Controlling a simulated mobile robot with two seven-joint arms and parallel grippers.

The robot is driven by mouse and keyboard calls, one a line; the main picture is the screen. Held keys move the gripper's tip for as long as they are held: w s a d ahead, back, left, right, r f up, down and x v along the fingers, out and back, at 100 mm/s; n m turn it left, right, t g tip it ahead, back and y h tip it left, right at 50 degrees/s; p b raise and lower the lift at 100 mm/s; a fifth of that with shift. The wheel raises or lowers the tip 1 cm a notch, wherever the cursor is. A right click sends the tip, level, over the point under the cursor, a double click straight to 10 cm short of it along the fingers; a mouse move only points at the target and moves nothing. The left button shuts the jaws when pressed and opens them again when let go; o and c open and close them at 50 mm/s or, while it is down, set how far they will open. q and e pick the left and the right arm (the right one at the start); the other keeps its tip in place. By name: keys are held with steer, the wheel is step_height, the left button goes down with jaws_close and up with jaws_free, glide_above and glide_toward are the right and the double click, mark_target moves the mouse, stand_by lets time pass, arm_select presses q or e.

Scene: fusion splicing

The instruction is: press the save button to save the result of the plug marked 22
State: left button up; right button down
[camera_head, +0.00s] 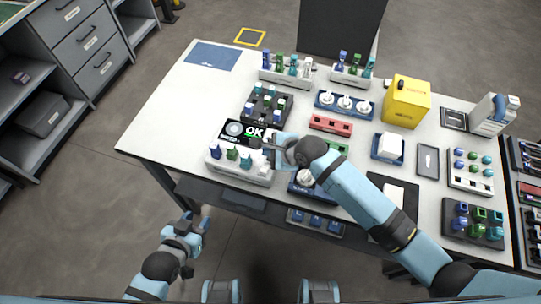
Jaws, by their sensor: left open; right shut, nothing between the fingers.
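A black device with a lit screen (234,128) stands near the table's front left, and its display reads "OK" in white with a green patch below. My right gripper (258,143) is shut and empty at the device's right front part, beside the "OK" text. I cannot tell whether it touches the device. The save button is not distinguishable and may be hidden by the gripper. Number 22 is not readable on any plug. A white rack (240,175) with several coloured plugs stands just in front of the device. My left gripper (206,212) is open and empty, off the table's front edge.
A dark rack with coloured plugs (267,101) stands behind the device. A red block (331,124), a blue tray (344,105) and a yellow box (407,101) are to the right.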

stand_by(0.6)
steer(key=shift+f+p, duration=0.25)
steer(key=shift+p, duration=0.05)
steer(key=shift+f, duration=0.15)
steer(key=shift+f, duration=0.5)
stand_by(0.7)
steer(key=shift+r, duration=0.1)
steer(key=shift+r+p, duration=0.6)
steer(key=shift+p, duration=0.3)
steer(key=shift+r+p, duration=0.2)
steer(key=shift+p, duration=0.2)
